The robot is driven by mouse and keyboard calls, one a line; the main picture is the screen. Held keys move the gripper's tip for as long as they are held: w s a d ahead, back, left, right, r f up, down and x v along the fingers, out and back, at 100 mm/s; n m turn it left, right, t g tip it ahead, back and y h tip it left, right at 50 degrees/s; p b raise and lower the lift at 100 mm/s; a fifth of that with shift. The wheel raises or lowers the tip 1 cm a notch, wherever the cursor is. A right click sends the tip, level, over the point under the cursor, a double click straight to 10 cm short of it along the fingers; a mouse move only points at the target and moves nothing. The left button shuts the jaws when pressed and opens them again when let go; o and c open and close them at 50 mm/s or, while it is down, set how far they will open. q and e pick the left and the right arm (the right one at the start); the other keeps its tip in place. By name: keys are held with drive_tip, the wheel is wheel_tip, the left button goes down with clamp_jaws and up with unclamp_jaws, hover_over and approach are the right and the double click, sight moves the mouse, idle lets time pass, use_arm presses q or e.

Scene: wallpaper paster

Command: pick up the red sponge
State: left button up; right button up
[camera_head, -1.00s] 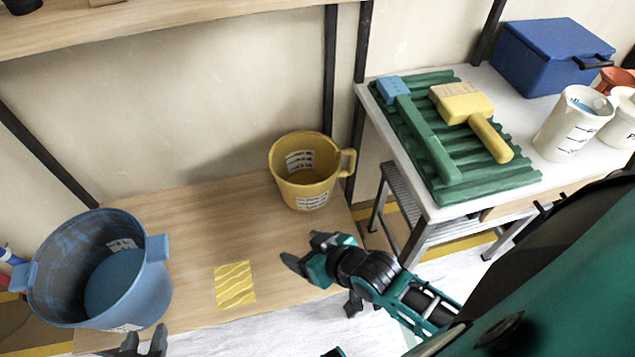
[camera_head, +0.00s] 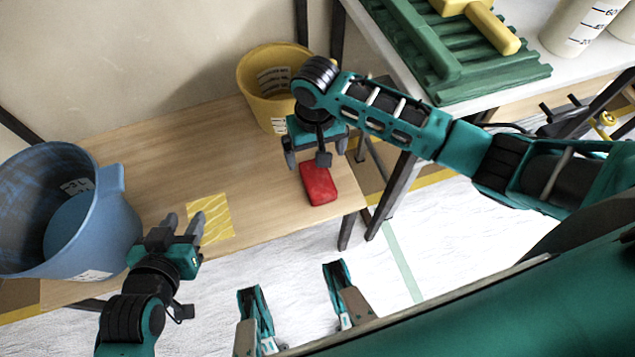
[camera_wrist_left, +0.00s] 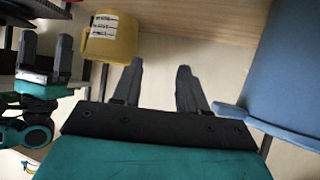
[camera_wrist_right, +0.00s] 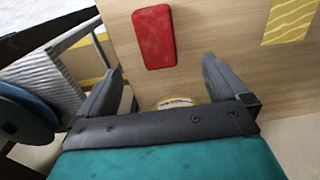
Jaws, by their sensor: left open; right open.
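The red sponge (camera_head: 319,184) lies flat on the wooden table near its right front corner; it also shows in the right wrist view (camera_wrist_right: 154,37). My right gripper (camera_head: 307,160) is open and empty, just above and behind the sponge's far end in the head view. In the right wrist view the sponge lies beyond the fingertips, apart from them. My left gripper (camera_head: 184,224) is open and empty by the front edge of the table, over the yellow striped patch's left side. The sponge is not visible in the left wrist view.
A yellow bucket (camera_head: 267,77) stands behind my right gripper. A blue tub (camera_head: 60,215) stands at the left, close to my left gripper. A white side table with a green ribbed tray (camera_head: 480,60) is at upper right. The wooden tabletop's middle is clear.

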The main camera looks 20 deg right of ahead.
sight(316, 174)
wheel_tip(316, 174, down, 8)
drive_tip(key=b, duration=0.3)
drive_tip(key=shift+r, duration=0.25)
drive_tip(key=f+b, duration=0.1)
drive_tip(key=w+f+b, duration=0.1)
drive_tip(key=f, duration=0.1)
drive_tip(key=f+b, duration=0.1)
drive_tip(key=shift+w+d+f, duration=0.15)
drive_tip(key=shift+d+f, duration=0.1)
drive_tip(key=shift+f, duration=0.35)
drive_tip(key=c, duration=1)
